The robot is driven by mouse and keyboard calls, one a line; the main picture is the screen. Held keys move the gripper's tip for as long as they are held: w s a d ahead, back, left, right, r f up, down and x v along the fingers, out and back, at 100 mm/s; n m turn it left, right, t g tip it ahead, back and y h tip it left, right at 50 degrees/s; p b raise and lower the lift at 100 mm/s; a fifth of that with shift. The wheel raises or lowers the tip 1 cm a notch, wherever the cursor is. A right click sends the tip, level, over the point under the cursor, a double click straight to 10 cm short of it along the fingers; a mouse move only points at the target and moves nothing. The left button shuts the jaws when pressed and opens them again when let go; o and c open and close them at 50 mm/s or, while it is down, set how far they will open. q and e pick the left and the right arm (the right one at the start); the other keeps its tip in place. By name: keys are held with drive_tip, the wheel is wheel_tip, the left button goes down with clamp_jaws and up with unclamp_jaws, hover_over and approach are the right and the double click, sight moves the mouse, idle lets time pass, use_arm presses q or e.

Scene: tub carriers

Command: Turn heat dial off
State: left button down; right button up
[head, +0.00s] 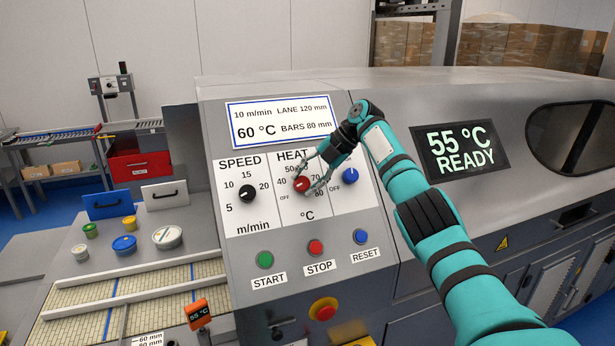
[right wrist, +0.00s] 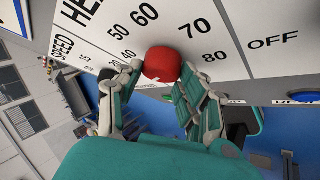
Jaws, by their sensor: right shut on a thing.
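The red heat dial (head: 302,185) is on the sloped control panel, under the word HEAT, with a scale from OFF through 40 to 80 °C around it. My right gripper (head: 313,179) is at the dial, its fingers on either side of it. In the right wrist view the red dial (right wrist: 163,64) sits between the fingertips (right wrist: 160,76), and the gripper is shut on it. A white mark shows on the dial's near side there; its exact setting is partly hidden by the fingers. My left gripper is not in view.
The black speed dial (head: 247,194) is left of the heat dial, and a blue dial (head: 350,175) is close on its right. Start (head: 265,260), stop (head: 316,247) and reset (head: 361,237) buttons sit below. A display (head: 460,150) reads 55 °C READY.

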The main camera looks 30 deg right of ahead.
drive_tip(key=shift+f, duration=0.1)
idle(0.5)
drive_tip(key=o, duration=1.1)
drive_tip(key=shift+o, duration=0.2)
drive_tip(key=v, duration=1.2)
drive_tip(key=shift+w, duration=0.15)
drive_tip(key=shift+a, duration=0.15)
